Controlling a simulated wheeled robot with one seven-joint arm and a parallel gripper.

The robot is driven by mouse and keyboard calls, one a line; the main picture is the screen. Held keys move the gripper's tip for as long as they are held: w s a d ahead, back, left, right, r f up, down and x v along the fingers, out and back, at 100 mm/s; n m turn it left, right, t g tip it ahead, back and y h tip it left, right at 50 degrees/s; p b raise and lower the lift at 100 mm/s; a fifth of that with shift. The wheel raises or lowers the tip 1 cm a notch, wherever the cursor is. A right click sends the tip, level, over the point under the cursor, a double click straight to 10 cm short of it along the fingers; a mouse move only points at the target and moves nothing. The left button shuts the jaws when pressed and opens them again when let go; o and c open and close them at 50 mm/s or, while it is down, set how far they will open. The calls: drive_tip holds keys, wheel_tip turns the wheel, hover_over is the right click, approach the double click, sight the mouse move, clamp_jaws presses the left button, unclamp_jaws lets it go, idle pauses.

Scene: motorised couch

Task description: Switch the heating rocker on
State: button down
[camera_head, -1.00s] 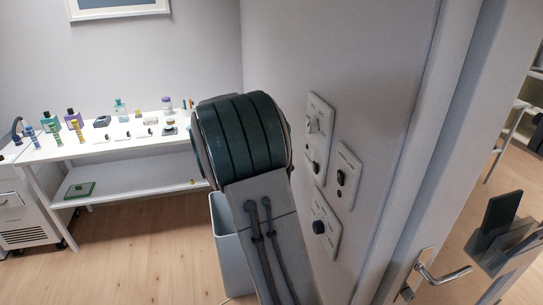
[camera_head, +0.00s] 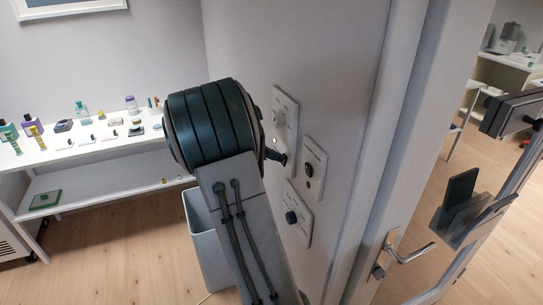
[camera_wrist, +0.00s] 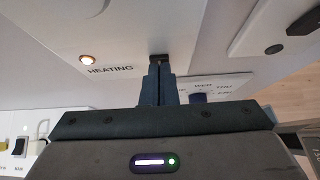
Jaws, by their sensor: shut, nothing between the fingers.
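The plate marked HEATING (camera_wrist: 112,70) fills the upper part of the wrist view. A small lamp (camera_wrist: 87,59) beside the lettering glows orange. A dark rocker (camera_wrist: 159,57) sits right of the lettering, mostly hidden behind my fingertips. My gripper (camera_wrist: 159,68) is shut and empty, its tips at the rocker and seemingly touching it; which way the rocker is tipped cannot be told. In the head view my gripper (camera_head: 277,156) reaches the lower part of the upper wall plate (camera_head: 286,112), partly hidden by my arm.
Two more wall plates, one with a dark switch (camera_head: 309,170) and one with a round knob (camera_head: 291,217), are close by. A door frame and door handle (camera_head: 408,250) stand to the right. A bin (camera_head: 205,235) and a table with bottles (camera_head: 95,152) are left.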

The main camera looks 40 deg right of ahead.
drive_tip(key=shift+r+p, duration=0.8)
drive_tip(key=shift+r, duration=0.05)
drive_tip(key=shift+a, duration=0.1)
drive_tip(key=r+v, duration=0.1)
drive_tip(key=v, duration=1.2)
drive_tip(key=shift+d, duration=0.4)
